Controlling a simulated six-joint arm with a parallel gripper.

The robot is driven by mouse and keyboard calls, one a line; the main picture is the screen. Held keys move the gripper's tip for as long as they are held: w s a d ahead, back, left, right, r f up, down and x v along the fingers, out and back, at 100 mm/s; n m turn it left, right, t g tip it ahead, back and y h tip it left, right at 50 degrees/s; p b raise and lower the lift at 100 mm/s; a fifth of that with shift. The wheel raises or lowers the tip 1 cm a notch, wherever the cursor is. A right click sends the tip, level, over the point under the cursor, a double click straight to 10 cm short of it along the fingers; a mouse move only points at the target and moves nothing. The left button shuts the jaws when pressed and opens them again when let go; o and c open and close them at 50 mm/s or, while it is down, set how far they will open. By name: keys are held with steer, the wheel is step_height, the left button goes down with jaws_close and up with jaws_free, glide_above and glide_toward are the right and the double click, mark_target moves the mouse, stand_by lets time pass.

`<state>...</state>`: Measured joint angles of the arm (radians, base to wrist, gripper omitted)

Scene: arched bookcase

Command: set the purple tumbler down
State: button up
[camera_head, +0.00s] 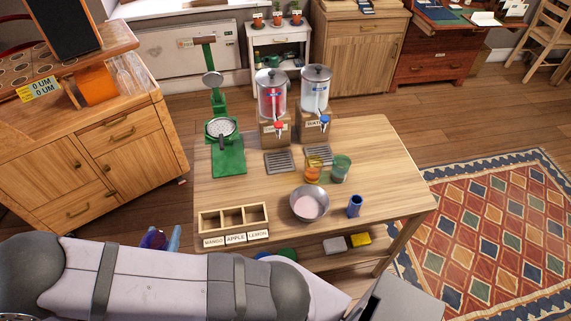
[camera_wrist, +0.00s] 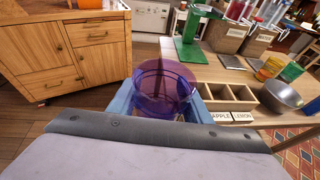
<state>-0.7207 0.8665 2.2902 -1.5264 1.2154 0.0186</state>
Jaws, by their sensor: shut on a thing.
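The purple tumbler (camera_wrist: 165,88) is see-through and stands roughly upright between the blue fingers of my gripper (camera_wrist: 160,108) in the wrist view. My gripper is shut on it. In the head view only a bit of the purple tumbler (camera_head: 152,238) and a blue finger (camera_head: 174,238) show past my arm, left of the table's near left corner. The wooden table (camera_head: 370,165) is to the right of the tumbler. I cannot tell the tumbler's height against the tabletop, and its base is partly hidden.
A three-compartment box (camera_head: 233,217) labelled MANGO, APPLE, LEMON is at the table's near left. A metal bowl (camera_head: 309,204), blue cup (camera_head: 355,206), orange tumbler (camera_head: 314,168), green tumbler (camera_head: 341,168), green press (camera_head: 229,158) and two dispensers stand there. The table's right side is clear.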

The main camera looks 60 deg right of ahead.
stand_by(0.5)
steer(key=shift+w+d, duration=0.3)
steer(key=w+d+r+m+g+h+b, duration=0.1)
steer(key=w+d+r+m+g+b, duration=0.15)
steer(key=d, duration=0.45)
steer(key=w+d+r+m+g+h+b, duration=0.1)
steer(key=d+r+m+g+b, duration=0.15)
steer(key=d, duration=0.45)
steer(key=w+d+r+m+g+h+b, duration=0.1)
steer(key=d+r+m+g+b, duration=0.15)
steer(key=d, duration=0.35)
steer(key=s+d+r+m+g+b, duration=0.2)
steer(key=s+d+r, duration=0.25)
steer(key=d, duration=0.25)
steer(key=s+d+r+m+g+y+b, duration=0.1)
steer(key=s+d+r+g+b, duration=0.15)
steer(key=s+d, duration=0.35)
steer(key=s+d+r+m+g+b, duration=0.15)
steer(key=s+d+r, duration=0.25)
steer(key=d, duration=0.4)
steer(key=shift+g, duration=0.25)
steer(key=f, duration=2.8)
steer(key=shift+w+a+f, duration=0.1)
steer(key=shift+w+f, duration=0.1)
steer(key=shift+f, duration=0.05)
steer(key=shift+f+b, duration=0.1)
steer(key=shift+b, duration=0.2)
